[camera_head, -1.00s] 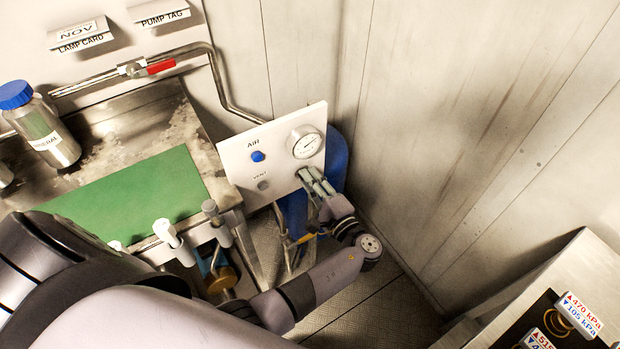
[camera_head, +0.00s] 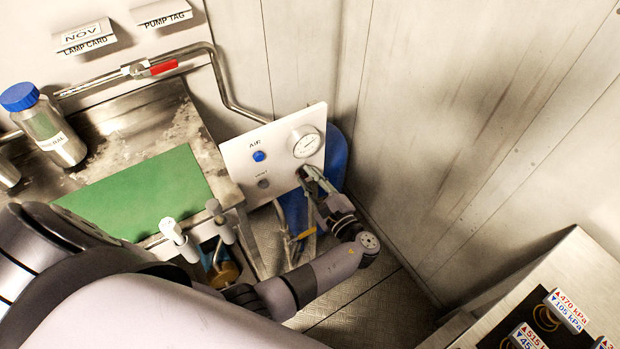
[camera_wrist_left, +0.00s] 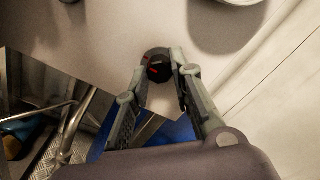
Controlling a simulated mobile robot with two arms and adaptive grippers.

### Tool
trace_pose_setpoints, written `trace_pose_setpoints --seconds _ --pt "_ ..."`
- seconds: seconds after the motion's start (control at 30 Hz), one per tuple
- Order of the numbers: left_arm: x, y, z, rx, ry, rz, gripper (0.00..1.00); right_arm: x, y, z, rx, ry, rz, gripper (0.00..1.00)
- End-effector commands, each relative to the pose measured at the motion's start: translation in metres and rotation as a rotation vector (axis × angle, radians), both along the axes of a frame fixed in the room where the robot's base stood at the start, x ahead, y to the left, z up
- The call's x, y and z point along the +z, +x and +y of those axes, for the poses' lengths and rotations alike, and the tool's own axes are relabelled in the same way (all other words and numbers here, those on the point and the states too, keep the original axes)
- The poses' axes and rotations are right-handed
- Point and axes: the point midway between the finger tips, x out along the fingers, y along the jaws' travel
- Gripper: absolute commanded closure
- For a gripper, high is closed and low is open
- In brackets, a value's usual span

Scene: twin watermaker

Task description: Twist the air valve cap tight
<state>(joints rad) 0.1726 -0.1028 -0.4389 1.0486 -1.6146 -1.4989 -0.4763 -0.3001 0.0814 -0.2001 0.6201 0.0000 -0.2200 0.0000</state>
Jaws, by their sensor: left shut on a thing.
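The air valve cap (camera_wrist_left: 158,68) is a small dark round knob with red marks, on the front of a white panel (camera_head: 233,160). In the left wrist view it sits between the fingertips of my left gripper (camera_wrist_left: 159,76), which is shut on it. In the head view my left gripper (camera_head: 312,176) reaches the lower right of the panel, below a round gauge (camera_head: 305,142), and its fingers hide the cap. A blue button (camera_head: 259,156) under the word AIR is to the left. My right gripper is not in view.
A blue cylinder (camera_head: 336,155) stands behind the panel. A steel bench with a green mat (camera_head: 150,195) and a blue-capped bottle (camera_head: 45,125) is at left. The wall closes in on the right. A steel console (camera_head: 575,262) is at the lower right.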

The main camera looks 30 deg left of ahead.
Motion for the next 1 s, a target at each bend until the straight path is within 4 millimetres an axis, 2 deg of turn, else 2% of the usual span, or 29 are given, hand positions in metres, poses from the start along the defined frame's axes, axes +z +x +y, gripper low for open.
trace_pose_setpoints --seconds 0.3,0.33,0.63,1.0 --pt "-0.0006 0.0004 -0.0006 -0.003 0.000 0.003 1.00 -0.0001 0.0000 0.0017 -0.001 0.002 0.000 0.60" --pt "-0.0007 0.0003 -0.0005 -0.003 0.000 0.003 0.78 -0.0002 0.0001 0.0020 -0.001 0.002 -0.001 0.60" --pt "-0.0004 0.0000 -0.0003 -0.001 0.000 0.002 0.58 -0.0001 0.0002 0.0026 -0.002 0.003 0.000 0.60" --pt "-0.0013 -0.0002 -0.0002 -0.001 -0.015 -0.024 0.58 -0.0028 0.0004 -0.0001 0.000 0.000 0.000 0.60"
